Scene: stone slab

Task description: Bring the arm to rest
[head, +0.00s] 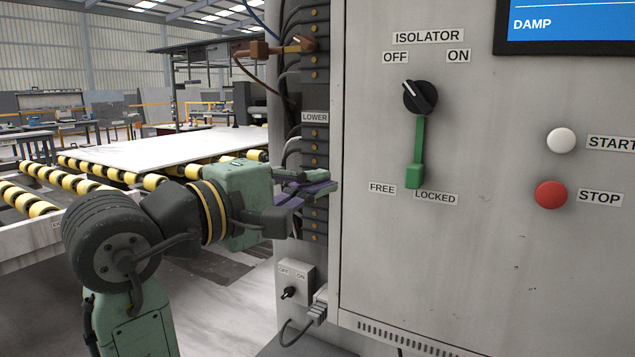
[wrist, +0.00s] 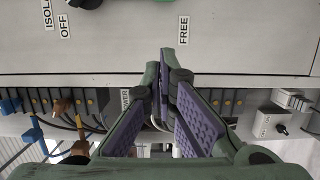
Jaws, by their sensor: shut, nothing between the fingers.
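My green arm reaches in from the lower left of the head view. My gripper (head: 318,186), with purple finger pads, is shut and empty. It is in front of the terminal strip (head: 314,75) at the left edge of the grey cabinet (head: 480,270), left of the isolator. Whether it touches anything there I cannot tell. In the wrist view the gripper's fingers (wrist: 165,75) come together near the cabinet edge, with the FREE label beyond them. The black isolator knob (head: 420,97) has its mark slanting towards OFF. A green lever (head: 415,160) hangs below it, above the FREE and LOCKED labels.
A white START button (head: 561,140) and red STOP button (head: 550,194) are at the right. A small switch box (head: 295,283) is below my gripper. A brown connector (head: 285,48) and cables are above it. A roller conveyor (head: 110,172) with a pale slab (head: 150,146) lies behind.

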